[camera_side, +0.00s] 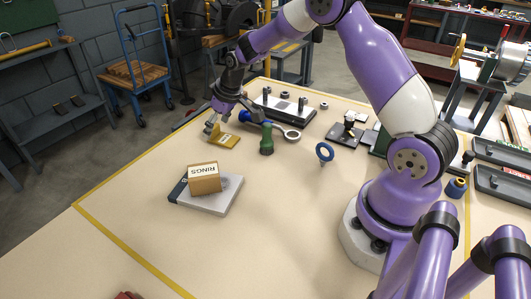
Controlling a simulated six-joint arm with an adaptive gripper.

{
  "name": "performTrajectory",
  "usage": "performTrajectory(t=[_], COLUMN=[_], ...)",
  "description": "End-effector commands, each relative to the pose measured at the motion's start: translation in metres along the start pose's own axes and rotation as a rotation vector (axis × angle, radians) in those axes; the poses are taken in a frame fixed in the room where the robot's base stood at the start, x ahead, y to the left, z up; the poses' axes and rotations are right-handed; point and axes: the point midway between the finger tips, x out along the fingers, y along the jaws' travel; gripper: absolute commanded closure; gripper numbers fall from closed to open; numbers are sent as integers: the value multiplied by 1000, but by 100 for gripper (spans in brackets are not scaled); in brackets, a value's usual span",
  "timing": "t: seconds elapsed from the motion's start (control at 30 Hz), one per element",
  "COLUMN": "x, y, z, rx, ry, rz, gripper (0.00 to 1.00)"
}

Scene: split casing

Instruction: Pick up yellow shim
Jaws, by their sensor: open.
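A flat yellow piece, which looks like the yellow shim (228,143), lies on the far part of the tan table. My gripper (211,132) is open and low, right at the left end of the yellow piece. The fingers cover part of that end. I cannot tell whether the fingers touch it.
A RINGS box (204,178) sits on a grey slab (222,201) in front. The front left table is clear.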

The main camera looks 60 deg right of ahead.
Motion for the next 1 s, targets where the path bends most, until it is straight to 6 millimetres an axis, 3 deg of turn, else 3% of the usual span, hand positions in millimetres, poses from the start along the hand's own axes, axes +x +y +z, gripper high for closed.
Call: performTrajectory(t=[0.27,0.3,0.37,0.4,0.43,0.83,1.0], x=[6,6,6,6,6,6,-6], y=[0,0,0,0,0,0,0], z=[0,0,0,0,0,1,-5], rx=[0,0,0,0,0,1,0], ry=[2,2,1,1,1,-3,1], rz=[0,0,0,0,0,-1,1], gripper=[12,22,52,72,84,87,87])
